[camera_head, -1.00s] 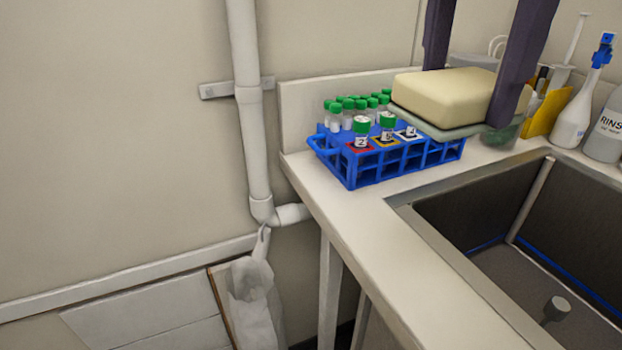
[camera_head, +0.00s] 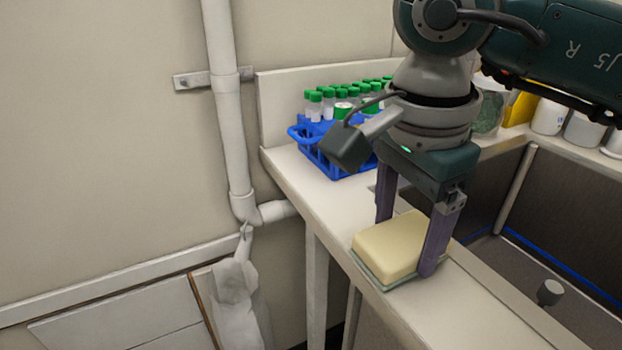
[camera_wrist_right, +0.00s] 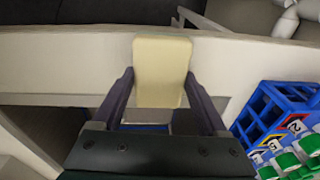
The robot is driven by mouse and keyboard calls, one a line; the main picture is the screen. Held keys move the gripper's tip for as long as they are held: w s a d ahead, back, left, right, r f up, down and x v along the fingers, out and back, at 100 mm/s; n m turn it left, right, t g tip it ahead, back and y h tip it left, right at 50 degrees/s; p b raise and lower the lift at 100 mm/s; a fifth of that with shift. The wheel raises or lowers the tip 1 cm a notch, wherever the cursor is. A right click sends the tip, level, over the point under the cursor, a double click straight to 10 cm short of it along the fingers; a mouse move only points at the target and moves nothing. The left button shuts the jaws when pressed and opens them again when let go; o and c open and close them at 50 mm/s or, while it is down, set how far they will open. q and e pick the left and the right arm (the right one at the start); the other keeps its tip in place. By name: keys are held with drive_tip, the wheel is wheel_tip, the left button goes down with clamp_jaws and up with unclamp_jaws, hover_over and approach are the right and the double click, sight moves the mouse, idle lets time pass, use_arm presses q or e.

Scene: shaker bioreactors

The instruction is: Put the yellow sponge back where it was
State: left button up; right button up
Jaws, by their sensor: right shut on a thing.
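The yellow sponge (camera_head: 389,246), pale yellow with a grey-green underside, is at the counter strip in front of the sink in the head view. My right gripper (camera_head: 408,247) points down with its two dark fingers on either side of the sponge, shut on it. In the right wrist view the sponge (camera_wrist_right: 160,72) sits between the fingertips of the right gripper (camera_wrist_right: 160,88). I cannot tell whether its underside touches the counter. My left gripper is not in view.
A blue rack (camera_head: 331,160) with several green-capped tubes stands behind on the counter (camera_head: 290,172), partly hidden by my right arm. The sink (camera_head: 500,245) is to the right. A white pipe (camera_head: 229,120) runs down the wall at left. Bottles stand at the back right.

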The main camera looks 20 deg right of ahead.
sight(400, 244)
drive_tip(key=shift+f, duration=0.25)
drive_tip(key=shift+f, duration=0.1)
drive_tip(key=o, duration=1)
drive_tip(key=shift+f, duration=0.1)
drive_tip(key=o, duration=0.3)
drive_tip(key=shift+o, duration=0.2)
drive_tip(key=shift+r, duration=0.3)
wheel_tip(400, 244, up, 12)
drive_tip(key=a+p, duration=0.1)
drive_tip(key=shift+s, duration=0.35)
drive_tip(key=shift+f, duration=0.15)
